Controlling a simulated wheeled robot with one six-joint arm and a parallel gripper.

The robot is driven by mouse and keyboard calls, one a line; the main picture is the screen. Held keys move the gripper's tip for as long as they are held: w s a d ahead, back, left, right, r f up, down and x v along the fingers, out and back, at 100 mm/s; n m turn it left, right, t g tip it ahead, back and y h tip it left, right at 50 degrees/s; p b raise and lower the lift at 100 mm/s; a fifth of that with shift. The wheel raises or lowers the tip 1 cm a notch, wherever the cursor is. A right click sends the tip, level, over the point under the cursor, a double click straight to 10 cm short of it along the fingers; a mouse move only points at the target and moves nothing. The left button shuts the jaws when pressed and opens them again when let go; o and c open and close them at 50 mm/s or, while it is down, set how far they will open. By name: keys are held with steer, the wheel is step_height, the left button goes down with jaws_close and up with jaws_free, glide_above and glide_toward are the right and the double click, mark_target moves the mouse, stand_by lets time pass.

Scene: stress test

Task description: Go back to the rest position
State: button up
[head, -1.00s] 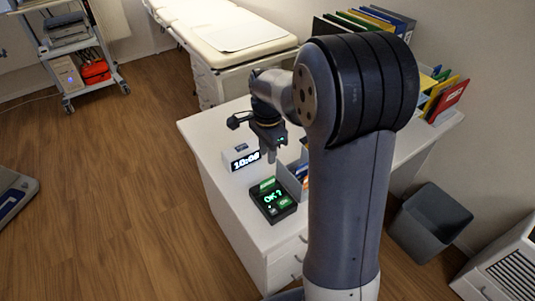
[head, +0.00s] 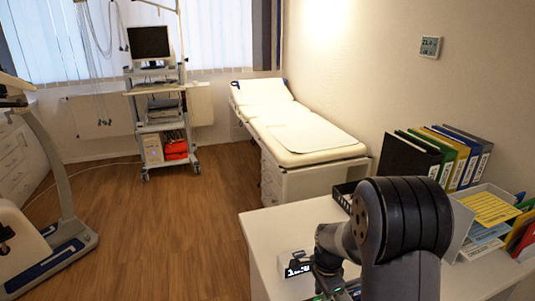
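My arm rises at the lower right, over the white desk (head: 272,228). My gripper (head: 328,284) shows only in part at the bottom edge, next to the small white clock (head: 297,268) with a lit dark display. The fingers are cut off by the frame, so I cannot see whether they are open or shut or hold anything. The front part of the desk is also out of the picture.
Several binders (head: 445,155) and a paper tray (head: 490,208) stand at the desk's right, against the wall. Behind are an exam couch (head: 310,138) and a wheeled cart (head: 160,115) with a monitor. Wooden floor (head: 180,220) is clear at left centre.

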steer(key=shift+r, duration=0.45)
steer(key=shift+f, duration=0.1)
